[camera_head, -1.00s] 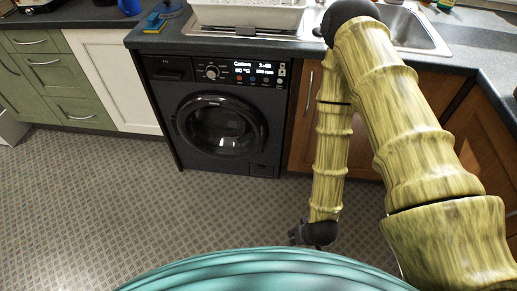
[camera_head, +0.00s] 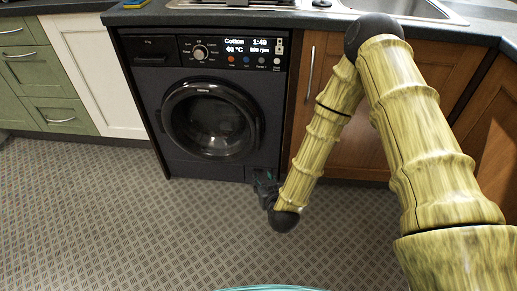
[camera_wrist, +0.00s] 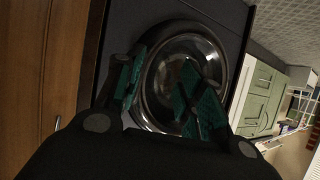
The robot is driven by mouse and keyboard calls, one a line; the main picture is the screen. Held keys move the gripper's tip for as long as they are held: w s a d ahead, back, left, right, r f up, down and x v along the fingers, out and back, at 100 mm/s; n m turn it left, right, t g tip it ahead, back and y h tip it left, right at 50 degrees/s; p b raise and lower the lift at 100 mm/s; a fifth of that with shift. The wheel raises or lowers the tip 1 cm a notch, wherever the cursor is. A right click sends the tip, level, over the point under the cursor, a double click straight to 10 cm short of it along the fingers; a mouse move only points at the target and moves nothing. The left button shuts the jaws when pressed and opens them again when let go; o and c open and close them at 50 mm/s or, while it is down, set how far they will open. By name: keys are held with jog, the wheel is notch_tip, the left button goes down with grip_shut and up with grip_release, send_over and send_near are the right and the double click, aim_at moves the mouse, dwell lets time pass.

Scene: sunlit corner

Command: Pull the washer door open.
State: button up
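The black washer (camera_head: 150,89) stands under the counter in the head view, with a lit display on its panel. Its round door (camera_head: 211,119) has a dark glossy ring and glass, and looks closed. My gripper (camera_head: 264,183) is low in front of the washer's lower right corner, below and right of the door. In the wrist view, the door (camera_wrist: 186,54) lies ahead, seen turned sideways. The two green-padded fingers of my gripper (camera_wrist: 165,92) are spread apart with nothing between them, and partly cover the door ring. Contact with the door cannot be made out.
A brown wooden cabinet (camera_head: 345,125) with a vertical handle adjoins the washer on the right. A white panel (camera_head: 93,75) and green drawers (camera_head: 40,75) stand on the left. The counter and sink (camera_head: 440,12) are above. The patterned floor (camera_head: 120,220) in front is clear.

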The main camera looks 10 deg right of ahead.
aim_at(258, 140)
jog(key=w+t+h+b, duration=0.1)
jog(key=w+b, duration=0.3)
jog(key=w, duration=0.2)
jog(key=w+r+m+t+b, duration=0.1)
jog(key=w+t+b, duration=0.1)
jog(key=w+b, duration=0.2)
jog(key=w+d+r+t+h+b, duration=0.1)
jog(key=w+b, duration=0.4)
jog(key=w, duration=0.5)
jog(key=shift+w+t+h, duration=0.1)
jog(key=shift+t+h, duration=0.2)
jog(key=shift+t, duration=0.2)
jog(key=shift+d+f, duration=0.1)
grip_shut()
